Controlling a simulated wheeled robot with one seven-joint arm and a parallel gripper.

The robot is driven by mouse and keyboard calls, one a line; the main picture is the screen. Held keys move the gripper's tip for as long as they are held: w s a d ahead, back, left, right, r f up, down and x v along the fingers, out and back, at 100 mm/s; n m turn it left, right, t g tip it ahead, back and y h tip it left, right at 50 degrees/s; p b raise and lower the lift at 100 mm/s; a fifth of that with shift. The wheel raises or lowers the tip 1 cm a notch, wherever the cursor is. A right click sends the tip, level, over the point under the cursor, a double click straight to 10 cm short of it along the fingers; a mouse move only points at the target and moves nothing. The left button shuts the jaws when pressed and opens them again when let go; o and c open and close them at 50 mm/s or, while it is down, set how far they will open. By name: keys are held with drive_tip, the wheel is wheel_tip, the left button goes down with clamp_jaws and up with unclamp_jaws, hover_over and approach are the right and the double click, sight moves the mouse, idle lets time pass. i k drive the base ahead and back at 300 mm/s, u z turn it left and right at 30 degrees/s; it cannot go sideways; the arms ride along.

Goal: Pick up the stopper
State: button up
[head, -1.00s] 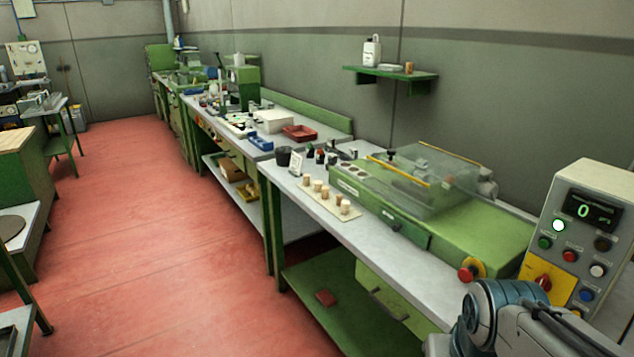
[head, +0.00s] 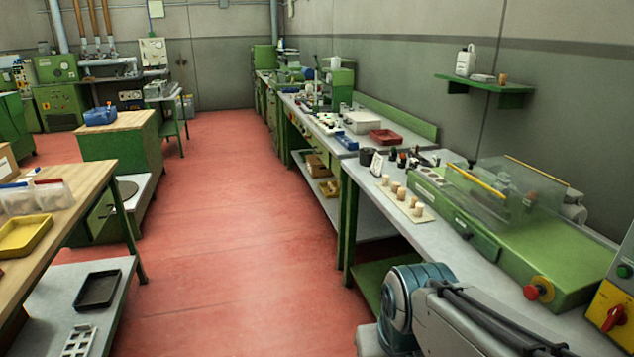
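Several cork stoppers (head: 401,193) stand in a row on a pale board (head: 427,213) on the grey workbench at the right. Another small cork-coloured piece (head: 502,79) sits on the green wall shelf. Part of my arm shows at the bottom right, in front of the bench. My gripper is out of the frame, so its state and its place relative to the stoppers do not show.
A green machine (head: 520,240) with a clear cover fills the right of the bench. A black cup (head: 367,156) and small dark items stand behind the stoppers. A wooden table (head: 85,195) with a yellow tray (head: 24,236) is at left. The red floor (head: 235,230) between is clear.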

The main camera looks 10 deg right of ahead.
sight(386, 177)
drive_tip(key=u, duration=0.2)
drive_tip(key=i, duration=3.35)
drive_tip(key=z, duration=3.35)
